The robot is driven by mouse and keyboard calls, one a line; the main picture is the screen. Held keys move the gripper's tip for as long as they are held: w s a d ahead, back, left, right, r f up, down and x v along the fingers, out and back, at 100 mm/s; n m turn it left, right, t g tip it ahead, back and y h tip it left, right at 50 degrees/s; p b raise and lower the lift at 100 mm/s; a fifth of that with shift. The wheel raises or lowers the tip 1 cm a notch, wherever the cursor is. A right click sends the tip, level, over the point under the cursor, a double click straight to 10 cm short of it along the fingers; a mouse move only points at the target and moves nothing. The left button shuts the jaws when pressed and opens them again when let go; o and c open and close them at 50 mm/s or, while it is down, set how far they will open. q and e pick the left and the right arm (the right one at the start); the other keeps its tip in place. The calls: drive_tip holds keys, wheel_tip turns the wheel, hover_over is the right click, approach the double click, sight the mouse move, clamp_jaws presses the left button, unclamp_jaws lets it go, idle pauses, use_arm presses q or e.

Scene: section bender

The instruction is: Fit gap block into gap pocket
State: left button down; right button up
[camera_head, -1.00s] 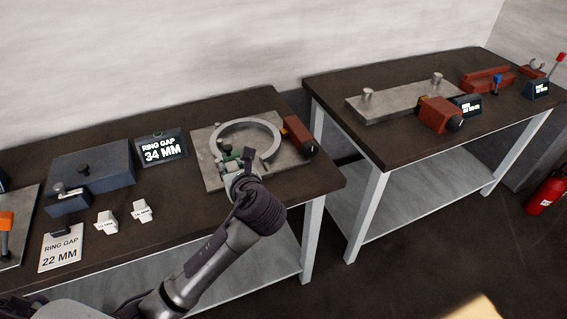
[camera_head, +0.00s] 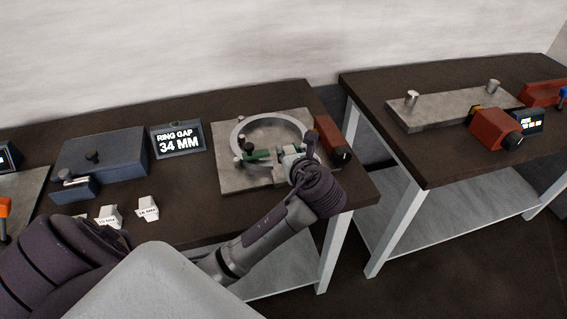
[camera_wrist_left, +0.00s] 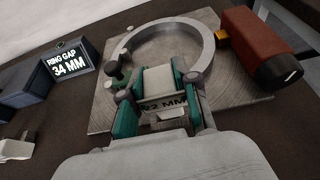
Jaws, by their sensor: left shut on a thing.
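My left gripper (camera_head: 288,155) is shut on a pale gap block (camera_wrist_left: 160,81) marked 22 MM, held between its green fingers (camera_wrist_left: 125,118). The block is at the near side of a grey metal ring (camera_head: 238,131), where the ring's gap appears to be. The ring lies on a square steel plate (camera_head: 232,181) and also shows in the left wrist view (camera_wrist_left: 205,52). The gripper hides the pocket, so I cannot tell whether the block is seated in it or above it. My right gripper is out of view.
A green clamp with a dark knob (camera_wrist_left: 117,72) stands just left of the block. A red-brown unit (camera_head: 331,142) sits at the plate's right. A display (camera_head: 178,139) reads RING GAP 34 MM. Two white blocks (camera_head: 109,216) (camera_head: 147,208) and a blue box (camera_head: 102,157) are left.

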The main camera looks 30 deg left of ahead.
use_arm(q)
drive_tip(key=shift+a+f, duration=0.75)
drive_tip(key=shift+a, duration=0.25)
wheel_tip(320, 180, down, 4)
drive_tip(key=shift+r, duration=0.15)
drive_tip(key=c, duration=0.9)
unclamp_jaws()
drive_tip(key=shift+o, duration=0.2)
drive_tip(key=v, duration=1.2)
